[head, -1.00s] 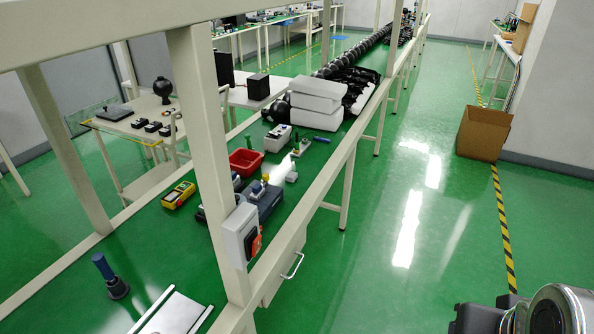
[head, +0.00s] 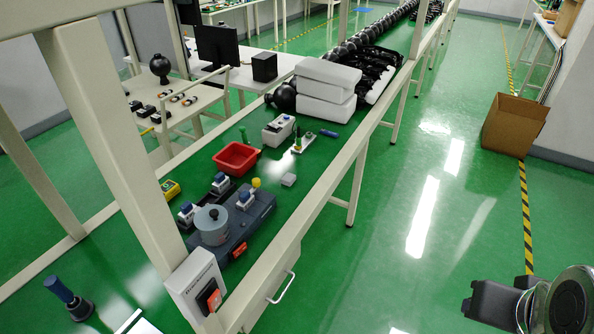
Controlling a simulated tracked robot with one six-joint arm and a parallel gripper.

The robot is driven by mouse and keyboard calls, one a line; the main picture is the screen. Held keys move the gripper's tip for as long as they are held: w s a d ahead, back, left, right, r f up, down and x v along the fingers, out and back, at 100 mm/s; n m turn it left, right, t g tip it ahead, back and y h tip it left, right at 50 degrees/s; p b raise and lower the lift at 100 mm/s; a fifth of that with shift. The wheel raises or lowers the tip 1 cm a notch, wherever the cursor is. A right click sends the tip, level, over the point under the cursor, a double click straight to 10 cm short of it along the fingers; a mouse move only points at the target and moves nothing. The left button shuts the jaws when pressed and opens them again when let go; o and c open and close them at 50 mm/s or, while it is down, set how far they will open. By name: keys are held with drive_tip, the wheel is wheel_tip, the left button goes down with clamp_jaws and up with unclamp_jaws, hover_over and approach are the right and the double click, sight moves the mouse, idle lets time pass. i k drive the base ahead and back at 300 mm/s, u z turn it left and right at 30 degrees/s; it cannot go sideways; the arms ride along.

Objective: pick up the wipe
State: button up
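I cannot make out for certain which thing is the wipe. A small pale grey-white block (head: 289,180) lies on the green bench top, right of the red tray, and it may be the wipe. No gripper fingers can be made out. Only a dark and silver part of my own body shows at the lower right, over the floor and well away from the bench.
A red tray (head: 236,157), a blue-grey device (head: 245,226) and a white box (head: 279,130) stand on the bench. White foam blocks (head: 327,86) are stacked farther back. Bench posts and a switch box (head: 197,286) stand in front. The floor on the right is clear before a cardboard box (head: 513,124).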

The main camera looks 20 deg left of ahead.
sight(288, 178)
drive_tip(key=i, duration=2.7)
drive_tip(key=u, duration=2.4)
